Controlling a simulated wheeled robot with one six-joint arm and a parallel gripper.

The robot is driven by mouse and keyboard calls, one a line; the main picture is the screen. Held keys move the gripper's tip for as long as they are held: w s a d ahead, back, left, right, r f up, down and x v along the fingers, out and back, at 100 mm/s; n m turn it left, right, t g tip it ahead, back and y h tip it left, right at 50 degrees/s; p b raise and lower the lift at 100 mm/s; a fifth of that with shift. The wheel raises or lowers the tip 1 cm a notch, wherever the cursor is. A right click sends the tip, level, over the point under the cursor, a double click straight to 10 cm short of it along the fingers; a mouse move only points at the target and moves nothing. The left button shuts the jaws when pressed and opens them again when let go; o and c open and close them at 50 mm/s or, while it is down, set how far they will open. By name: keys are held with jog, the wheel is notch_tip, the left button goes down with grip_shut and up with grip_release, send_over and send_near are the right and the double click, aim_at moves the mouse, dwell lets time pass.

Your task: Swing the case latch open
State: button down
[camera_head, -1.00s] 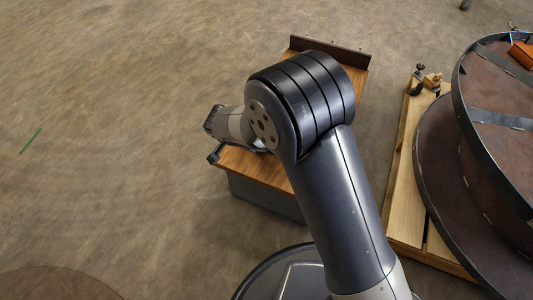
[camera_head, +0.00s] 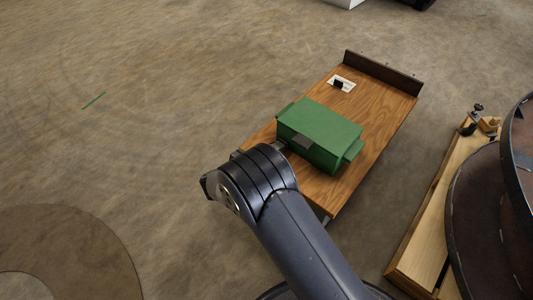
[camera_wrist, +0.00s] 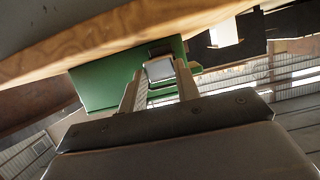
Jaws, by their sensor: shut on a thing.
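A green case (camera_head: 322,130) sits on a wooden board, with a dark grey latch (camera_head: 302,142) on its near side. In the wrist view the case (camera_wrist: 98,86) is behind my fingers, and the latch shows as a pale grey plate (camera_wrist: 159,69) between the fingertips. My gripper (camera_wrist: 160,76) is shut on the latch. In the head view most of my gripper (camera_head: 281,147) is hidden by my wrist, close to the case's near side. I cannot tell how far the latch is swung.
The wooden board (camera_head: 386,105) has a dark raised strip (camera_head: 384,72) at its far end and a small white plate with a black part (camera_head: 341,84). Large rusty steel reels (camera_head: 483,205) and a timber frame (camera_head: 425,240) stand at right. The floor at left is open.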

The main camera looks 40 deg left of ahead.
jog(key=shift+f+t, duration=0.3)
jog(key=shift+t, duration=0.1)
jog(key=c, duration=1)
grip_release()
jog(key=shift+c, duration=0.2)
jog(key=p+v, duration=0.3)
jog(key=v, duration=0.7)
jog(key=shift+s, duration=0.4)
jog(key=shift+r, duration=0.1)
